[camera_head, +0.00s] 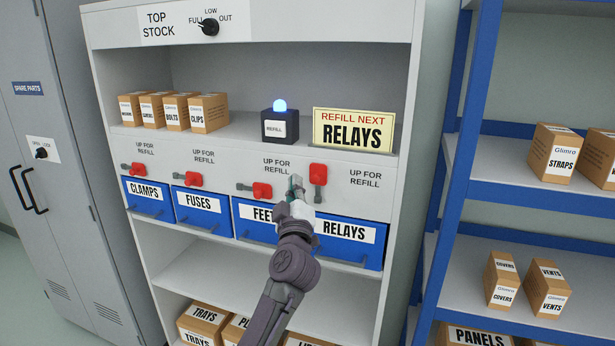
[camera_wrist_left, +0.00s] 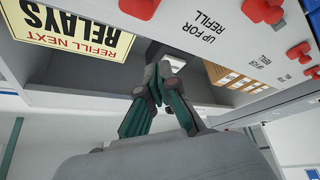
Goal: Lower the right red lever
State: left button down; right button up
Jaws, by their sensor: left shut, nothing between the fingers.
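The right red lever (camera_head: 318,173) is above the RELAYS bin, its red grip standing up over a grey pivot. It also shows cut off at the top of the left wrist view (camera_wrist_left: 140,7). My left gripper (camera_head: 296,184) is shut and empty, just left of this lever in the head view. Whether it touches the lever cannot be told. Its closed fingers also show in the left wrist view (camera_wrist_left: 165,72). The other red levers, above FEET (camera_head: 262,190), FUSES (camera_head: 193,179) and CLAMPS (camera_head: 138,168), point sideways to the right. My right gripper is not in view.
Blue bins, such as the RELAYS bin (camera_head: 372,258), sit below the levers. The shelf above holds a REFILL NEXT RELAYS sign (camera_head: 352,130), a black box with a lit blue lamp (camera_head: 280,122) and several cartons. A blue-framed rack (camera_head: 455,150) stands at right, a grey cabinet (camera_head: 60,110) at left.

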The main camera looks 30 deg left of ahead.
aim_at(308, 178)
pick_arm(q)
jog(key=w, duration=0.6)
jog(key=shift+w+a+f+b, duration=0.1)
jog(key=shift+a+f+b, duration=0.25)
jog(key=shift+a, duration=0.05)
jog(key=shift+w, duration=0.15)
